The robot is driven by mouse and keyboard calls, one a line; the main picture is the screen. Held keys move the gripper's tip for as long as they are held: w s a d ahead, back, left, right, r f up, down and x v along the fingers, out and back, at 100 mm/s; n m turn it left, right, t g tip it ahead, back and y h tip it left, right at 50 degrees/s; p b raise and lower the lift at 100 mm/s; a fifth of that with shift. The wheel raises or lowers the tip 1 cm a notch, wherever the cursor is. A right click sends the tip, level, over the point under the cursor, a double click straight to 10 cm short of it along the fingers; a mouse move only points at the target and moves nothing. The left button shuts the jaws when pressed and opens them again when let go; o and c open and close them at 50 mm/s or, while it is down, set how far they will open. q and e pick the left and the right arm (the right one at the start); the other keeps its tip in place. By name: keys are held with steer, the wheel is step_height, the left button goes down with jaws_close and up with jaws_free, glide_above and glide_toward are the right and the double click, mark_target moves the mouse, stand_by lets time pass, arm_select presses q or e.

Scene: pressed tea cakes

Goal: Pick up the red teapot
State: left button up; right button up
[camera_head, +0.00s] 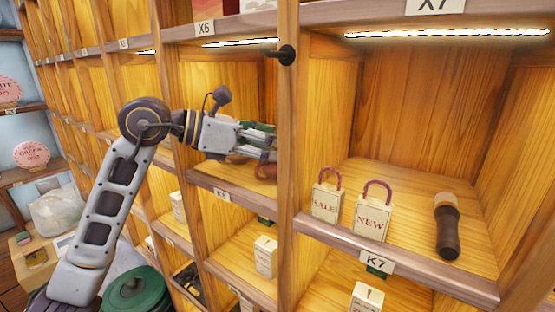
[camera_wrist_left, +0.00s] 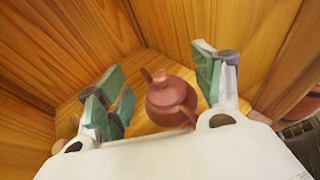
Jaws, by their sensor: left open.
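A small reddish-brown teapot (camera_wrist_left: 170,98) with a round lid knob stands on the wooden shelf floor in the left wrist view, between the two spread fingers of my left gripper (camera_wrist_left: 160,92). The fingers have green pads and appear apart from the pot. In the head view, my left gripper (camera_head: 262,141) reaches into a cubby of the shelf wall, and part of the teapot (camera_head: 266,171) shows just below the fingers. Most of the pot is hidden there by the gripper and the cubby's side. My right gripper is in neither view.
The cubby's walls are close around the gripper.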

arm_select(q)
steer(key=shift+w+d+f, duration=0.25)
steer(key=shift+d, duration=0.4)
steer(key=c, duration=1.2)
steer(key=shift+o, duration=0.2)
